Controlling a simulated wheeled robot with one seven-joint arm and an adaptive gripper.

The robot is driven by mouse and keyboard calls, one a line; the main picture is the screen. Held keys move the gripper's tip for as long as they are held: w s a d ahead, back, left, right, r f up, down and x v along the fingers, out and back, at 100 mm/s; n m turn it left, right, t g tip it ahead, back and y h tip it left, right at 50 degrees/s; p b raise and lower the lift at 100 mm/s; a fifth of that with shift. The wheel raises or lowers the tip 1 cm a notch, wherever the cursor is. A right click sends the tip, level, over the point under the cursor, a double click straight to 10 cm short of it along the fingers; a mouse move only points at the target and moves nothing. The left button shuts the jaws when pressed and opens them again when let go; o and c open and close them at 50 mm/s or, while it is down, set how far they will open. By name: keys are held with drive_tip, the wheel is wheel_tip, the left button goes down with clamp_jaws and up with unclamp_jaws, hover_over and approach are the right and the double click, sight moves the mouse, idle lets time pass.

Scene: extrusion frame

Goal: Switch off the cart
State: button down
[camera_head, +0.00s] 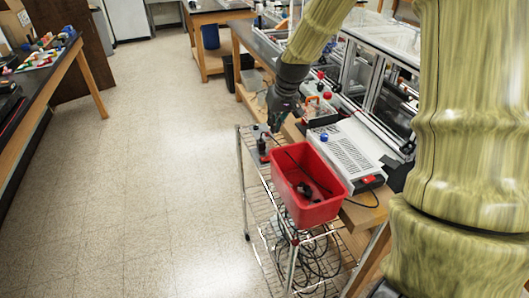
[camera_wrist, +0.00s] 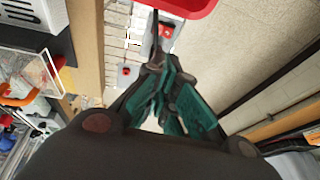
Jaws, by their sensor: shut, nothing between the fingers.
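The cart (camera_head: 244,180) is a wire-shelf cart standing beside the wooden bench. A grey power strip (camera_head: 262,158) lies on its top shelf, with a black plug and cord on it. In the wrist view the strip (camera_wrist: 148,47) runs near the fingertips and carries a red switch (camera_wrist: 166,31); whether the switch is on or off cannot be told. My gripper (camera_head: 273,127) points down just above the strip's far end. In the wrist view its teal-padded fingers (camera_wrist: 165,68) are together and empty. They hide part of the strip, and contact with it cannot be told.
A red bin (camera_head: 318,212) with black items sits on the cart's top, close to the gripper. A white box (camera_head: 345,155) with a red switch stands on the bench at right. Coiled cables (camera_head: 310,262) lie on the lower shelf. The floor (camera_head: 150,190) at left is clear.

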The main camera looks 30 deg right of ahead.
drive_tip(key=p, duration=0.4)
hover_over(264, 158)
drive_tip(key=d, duration=0.1)
wheel_tip(264, 158, down, 10)
drive_tip(key=shift+s+d+f, duration=0.1)
drive_tip(key=shift+f, duration=0.1)
drive_tip(key=shift+a+f+p, duration=0.2)
drive_tip(key=shift+a+f, duration=0.05)
drive_tip(key=shift+f, duration=0.6)
drive_tip(key=shift+a+f+p, duration=0.15)
drive_tip(key=shift+a+f, duration=0.1)
drive_tip(key=shift+f, duration=0.55)
